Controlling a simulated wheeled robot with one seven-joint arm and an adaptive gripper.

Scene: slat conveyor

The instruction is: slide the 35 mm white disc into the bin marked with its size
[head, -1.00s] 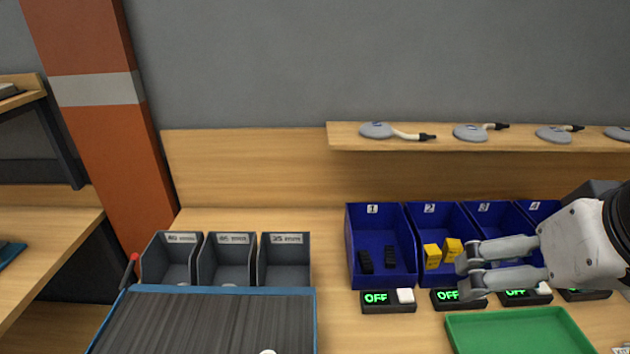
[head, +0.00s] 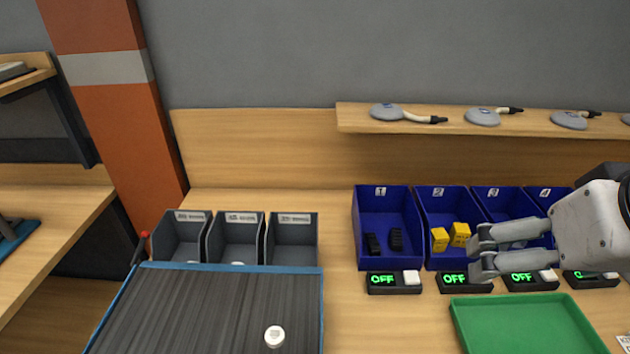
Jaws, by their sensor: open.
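A white disc (head: 274,336) lies on the dark slat conveyor (head: 200,310), near its right side and the bottom of the head view. Three grey bins stand in a row behind the conveyor's far end: left (head: 180,238), middle (head: 236,240) and right (head: 292,242). Each has a white label on its back wall; the print is too small to read surely now. The right bin looks empty inside. My gripper (head: 481,253) is open and empty at the right, with a gap between its fingers. It is in front of the blue bins, far from the disc.
Blue numbered bins (head: 388,225) hold black and yellow pieces. Small boxes reading OFF (head: 394,282) stand before them. A green tray (head: 530,320) lies at the lower right. A shelf (head: 460,118) holds grey round devices. A blue rail (head: 230,268) edges the conveyor's far end.

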